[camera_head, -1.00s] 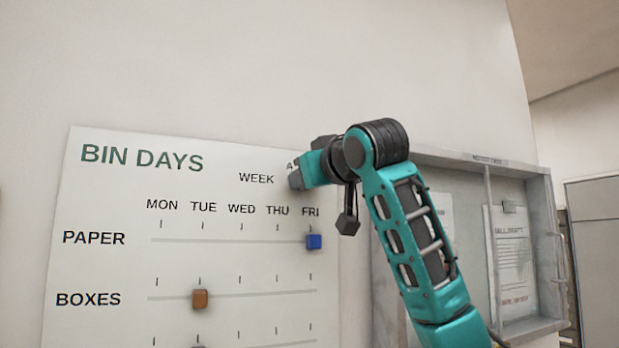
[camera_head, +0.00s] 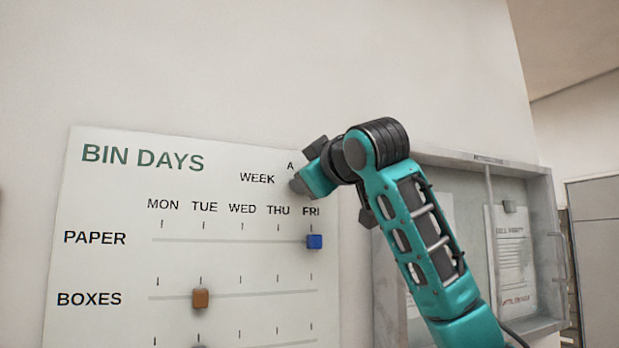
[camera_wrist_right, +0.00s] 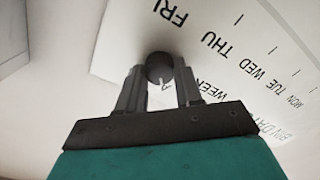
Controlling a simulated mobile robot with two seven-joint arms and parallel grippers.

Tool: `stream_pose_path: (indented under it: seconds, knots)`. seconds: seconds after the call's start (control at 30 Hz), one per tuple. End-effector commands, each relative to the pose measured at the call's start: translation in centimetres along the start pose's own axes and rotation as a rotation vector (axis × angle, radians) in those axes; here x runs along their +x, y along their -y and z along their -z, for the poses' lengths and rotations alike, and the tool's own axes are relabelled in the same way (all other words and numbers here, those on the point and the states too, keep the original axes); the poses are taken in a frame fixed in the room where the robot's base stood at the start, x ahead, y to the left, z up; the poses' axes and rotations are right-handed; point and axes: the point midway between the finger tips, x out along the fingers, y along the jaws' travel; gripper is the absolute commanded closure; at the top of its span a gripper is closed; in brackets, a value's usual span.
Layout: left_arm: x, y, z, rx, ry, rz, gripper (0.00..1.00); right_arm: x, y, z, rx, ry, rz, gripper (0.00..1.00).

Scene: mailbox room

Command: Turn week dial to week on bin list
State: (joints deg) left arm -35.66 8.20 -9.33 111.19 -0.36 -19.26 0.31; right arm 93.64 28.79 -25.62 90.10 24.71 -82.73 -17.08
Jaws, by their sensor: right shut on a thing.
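The week dial (camera_wrist_right: 159,66) is a round dark knob at the upper right of the white BIN DAYS board (camera_head: 110,200). In the right wrist view it sits between the fingertips of my right gripper (camera_wrist_right: 160,80), which is shut on it. A letter A shows beside the dial; I cannot tell where the dial points. In the head view my right gripper (camera_head: 298,186) covers the dial, right of the word WEEK. Sheets hang in a grey notice case, one of them the right-hand sheet (camera_head: 512,262); their small print is not readable. My left gripper is not in view.
A blue slider (camera_head: 314,242) is at FRI on the PAPER row. A brown slider (camera_head: 200,298) is at TUE on the BOXES row. The grey notice case (camera_head: 549,235) stands behind my right arm. The wall above the board is bare.

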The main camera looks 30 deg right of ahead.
Motion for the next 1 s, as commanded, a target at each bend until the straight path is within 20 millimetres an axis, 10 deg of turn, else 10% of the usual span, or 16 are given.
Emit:
stream_pose_path:
  seconds: [0.23,0.27,0.5,1.0]
  knots:
    - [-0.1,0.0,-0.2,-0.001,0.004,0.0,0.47,0.0,0.0,0.0,0.001,-0.001,0.0,0.96]
    - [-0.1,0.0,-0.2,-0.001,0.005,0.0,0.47,0.0,0.0,0.0,0.001,-0.001,0.0,0.63]
    - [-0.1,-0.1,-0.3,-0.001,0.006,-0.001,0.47,0.0,0.0,0.0,0.001,-0.001,0.0,0.4]
    - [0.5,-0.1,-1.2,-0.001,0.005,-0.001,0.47,-3.3,0.1,-0.1,0.0,-0.006,-0.002,0.4]
